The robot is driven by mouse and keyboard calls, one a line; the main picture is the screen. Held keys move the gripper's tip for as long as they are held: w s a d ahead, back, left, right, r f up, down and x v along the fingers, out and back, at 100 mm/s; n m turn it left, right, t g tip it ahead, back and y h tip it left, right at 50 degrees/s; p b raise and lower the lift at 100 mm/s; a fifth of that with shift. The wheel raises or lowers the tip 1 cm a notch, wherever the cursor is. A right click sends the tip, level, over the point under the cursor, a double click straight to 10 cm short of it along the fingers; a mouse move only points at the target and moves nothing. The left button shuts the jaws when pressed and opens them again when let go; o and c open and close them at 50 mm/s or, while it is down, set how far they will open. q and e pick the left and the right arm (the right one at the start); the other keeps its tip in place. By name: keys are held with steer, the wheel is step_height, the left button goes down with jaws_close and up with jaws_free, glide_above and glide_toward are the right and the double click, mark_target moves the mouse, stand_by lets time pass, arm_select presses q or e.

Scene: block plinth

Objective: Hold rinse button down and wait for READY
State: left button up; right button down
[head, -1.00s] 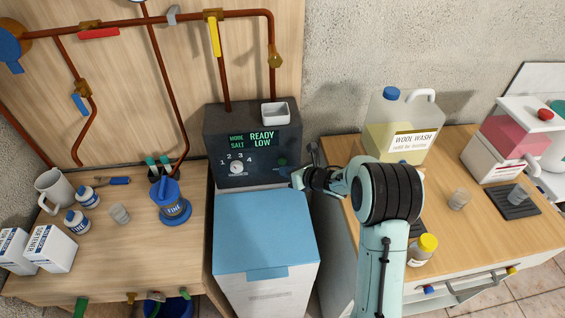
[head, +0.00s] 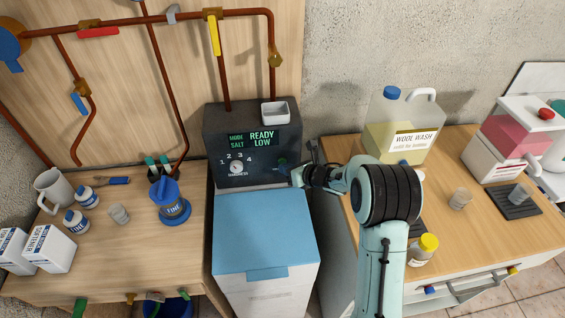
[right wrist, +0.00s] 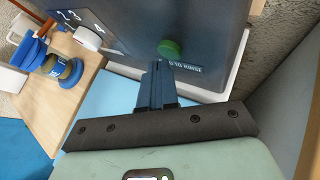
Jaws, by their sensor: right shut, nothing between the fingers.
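The dark control unit (head: 220,124) stands at the back between the two counters. Its green display (head: 262,138) reads MODE READY, SALT LOW. The rinse button (right wrist: 170,49) is a green round knob on the panel, above a partly hidden label ending in "TO RINSE". In the head view the button is a small dark green spot (head: 282,161). My right gripper (right wrist: 158,66) is shut and empty, its blue fingertips just below the button. They look apart from it in the wrist view. My left gripper is not in view.
A blue lid (head: 265,232) covers the white cabinet below the panel. A hardness dial (head: 236,168) sits left of the button. A wool wash canister (head: 390,137) stands right, behind my arm.

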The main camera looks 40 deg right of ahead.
steer(key=shift+w+d, duration=0.2)
steer(key=shift+w, duration=0.15)
stand_by(1.4)
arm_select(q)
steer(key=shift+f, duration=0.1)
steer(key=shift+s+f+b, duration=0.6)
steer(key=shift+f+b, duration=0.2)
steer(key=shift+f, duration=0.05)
arm_select(e)
steer(key=shift+s+a, duration=0.45)
steer(key=shift+s, duration=0.3)
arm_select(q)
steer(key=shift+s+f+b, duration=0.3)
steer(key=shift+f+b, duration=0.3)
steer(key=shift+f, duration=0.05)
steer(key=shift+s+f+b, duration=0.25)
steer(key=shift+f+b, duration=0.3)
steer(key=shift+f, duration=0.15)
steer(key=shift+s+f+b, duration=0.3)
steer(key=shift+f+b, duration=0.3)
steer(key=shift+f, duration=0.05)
arm_select(e)
steer(key=shift+s+a, duration=0.4)
steer(key=shift+s, duration=0.3)
steer(key=shift+s+a, duration=0.4)
steer(key=shift+s, duration=0.35)
steer(key=shift+s+a, duration=0.4)
steer(key=shift+s, duration=0.3)
